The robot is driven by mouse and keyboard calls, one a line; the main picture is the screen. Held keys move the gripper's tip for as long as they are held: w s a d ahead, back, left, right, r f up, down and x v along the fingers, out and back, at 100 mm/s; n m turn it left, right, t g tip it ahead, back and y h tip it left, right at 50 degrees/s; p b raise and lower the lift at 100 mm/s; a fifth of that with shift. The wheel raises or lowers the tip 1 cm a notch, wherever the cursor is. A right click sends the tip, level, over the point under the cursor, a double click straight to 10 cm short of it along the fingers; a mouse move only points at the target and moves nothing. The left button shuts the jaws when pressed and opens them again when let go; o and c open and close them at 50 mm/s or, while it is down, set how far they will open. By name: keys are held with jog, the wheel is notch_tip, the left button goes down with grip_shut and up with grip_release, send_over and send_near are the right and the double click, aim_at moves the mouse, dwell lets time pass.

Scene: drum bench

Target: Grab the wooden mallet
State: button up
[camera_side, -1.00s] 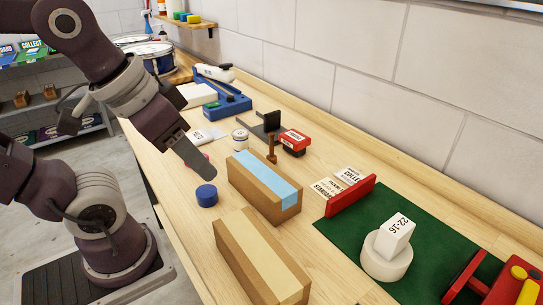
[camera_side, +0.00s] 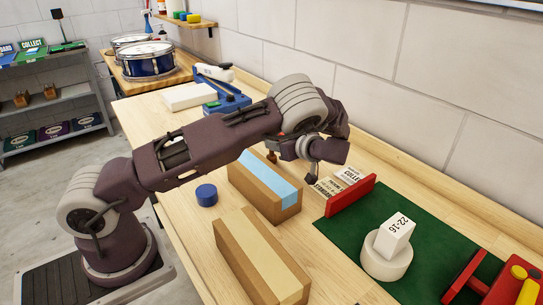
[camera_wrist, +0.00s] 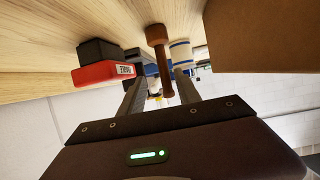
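The wooden mallet (camera_wrist: 155,36) stands head down on the bench with its brown handle pointing up; the wrist view shows this upside down. In the side view only its lower part (camera_side: 271,157) shows below my arm. My gripper (camera_wrist: 160,80) is open. In the wrist view its two fingers appear on either side of the handle, with gaps visible on both sides. I cannot tell how far the handle reaches in depth between them. In the side view the fingers are mostly hidden by my arm.
A cardboard box with blue tape (camera_side: 262,186) stands close to the mallet; another (camera_side: 260,260) is in front. A red-and-black object (camera_wrist: 105,70) and a white-and-blue jar (camera_wrist: 181,53) are nearby.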

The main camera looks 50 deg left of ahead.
jog(key=x, duration=0.3)
jog(key=s+x, duration=0.1)
jog(key=x, duration=0.1)
jog(key=shift+a+r, duration=0.15)
jog(key=shift+a, duration=0.35)
grip_shut()
